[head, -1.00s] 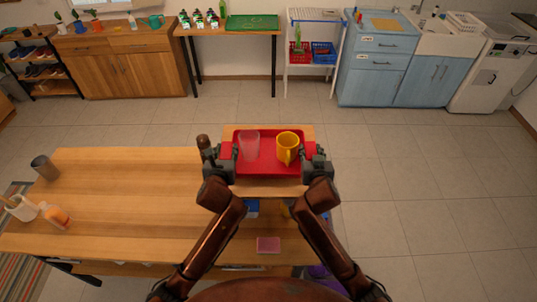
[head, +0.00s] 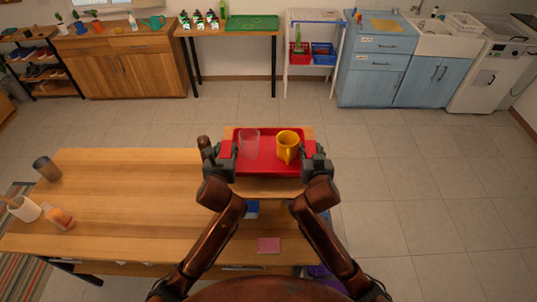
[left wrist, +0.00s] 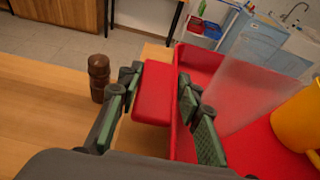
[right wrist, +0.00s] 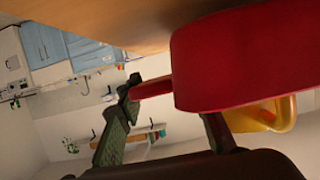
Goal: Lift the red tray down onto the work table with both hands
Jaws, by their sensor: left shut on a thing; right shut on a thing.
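The red tray (head: 268,164) is at the far right end of the wooden surfaces in the head view. It carries a clear glass (head: 249,142) at left and a yellow mug (head: 287,147) at right, both upright. My left gripper (head: 227,158) is shut on the tray's left handle; the red handle (left wrist: 154,92) shows between its fingers in the left wrist view. My right gripper (head: 311,160) is shut at the tray's right side; the red tray (right wrist: 240,60) fills much of the right wrist view. I cannot tell whether the tray's underside touches the wood below.
The work table (head: 130,195) has a wide bare middle. A dark cup (head: 46,168), a white pot (head: 24,208) and an orange-capped jar (head: 58,217) stand at its left. A brown mill (left wrist: 98,76) stands close beside my left gripper. A pink block (head: 269,244) lies nearer me.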

